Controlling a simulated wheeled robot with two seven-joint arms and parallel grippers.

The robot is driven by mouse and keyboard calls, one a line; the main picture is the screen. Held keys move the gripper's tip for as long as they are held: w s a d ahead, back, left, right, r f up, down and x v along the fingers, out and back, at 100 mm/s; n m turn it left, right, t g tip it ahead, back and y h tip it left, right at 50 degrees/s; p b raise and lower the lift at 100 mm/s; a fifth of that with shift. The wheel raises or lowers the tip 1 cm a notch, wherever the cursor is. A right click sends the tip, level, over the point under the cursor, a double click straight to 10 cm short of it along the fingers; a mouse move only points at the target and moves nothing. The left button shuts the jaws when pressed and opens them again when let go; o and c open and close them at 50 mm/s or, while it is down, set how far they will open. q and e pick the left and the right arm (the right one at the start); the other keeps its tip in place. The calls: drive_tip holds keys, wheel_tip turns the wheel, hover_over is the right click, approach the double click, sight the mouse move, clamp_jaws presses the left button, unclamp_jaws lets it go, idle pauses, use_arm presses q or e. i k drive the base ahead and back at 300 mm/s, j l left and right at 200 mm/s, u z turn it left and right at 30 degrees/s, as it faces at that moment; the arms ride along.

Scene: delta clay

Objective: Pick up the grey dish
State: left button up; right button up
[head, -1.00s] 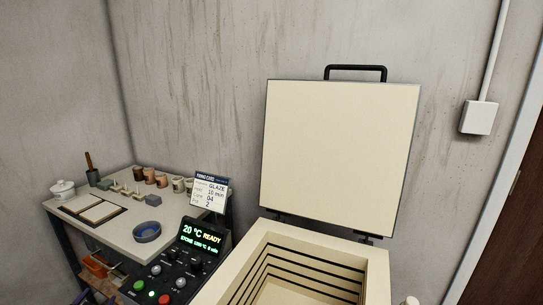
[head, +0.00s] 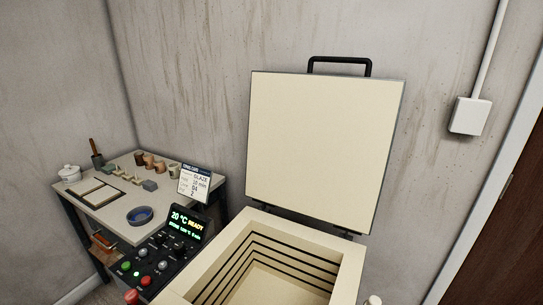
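A small round dish (head: 139,215), dark grey-blue with a blue inside, sits on the worktable (head: 112,215) at the left of the head view, near the table's front right edge. It is the only open dish I can make out, and its colour looks more blue than plain grey. Neither my left nor my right gripper shows in the head view. Nothing is seen touching the dish.
The open kiln (head: 345,262), its lid (head: 322,150) raised, fills the centre front. Its control panel (head: 165,250) stands between it and the table. A card (head: 194,184), a lidded white pot (head: 69,174), brown cups (head: 149,160) and a framed board (head: 94,193) are on the table.

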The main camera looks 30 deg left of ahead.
sight(141, 216)
drive_tip(key=u, duration=0.45)
drive_tip(key=l+u, duration=0.1)
drive_tip(key=u, duration=1.2)
drive_tip(key=k+u, duration=0.1)
drive_tip(key=u, duration=0.35)
drive_tip(key=i+j+z, duration=0.1)
drive_tip(key=z, duration=0.3)
drive_tip(key=j+z, duration=0.25)
drive_tip(key=z, duration=0.2)
drive_tip(key=j+z, duration=0.25)
drive_tip(key=z, duration=0.15)
drive_tip(key=j+z, duration=0.2)
drive_tip(key=z, duration=0.25)
drive_tip(key=i+j, duration=0.05)
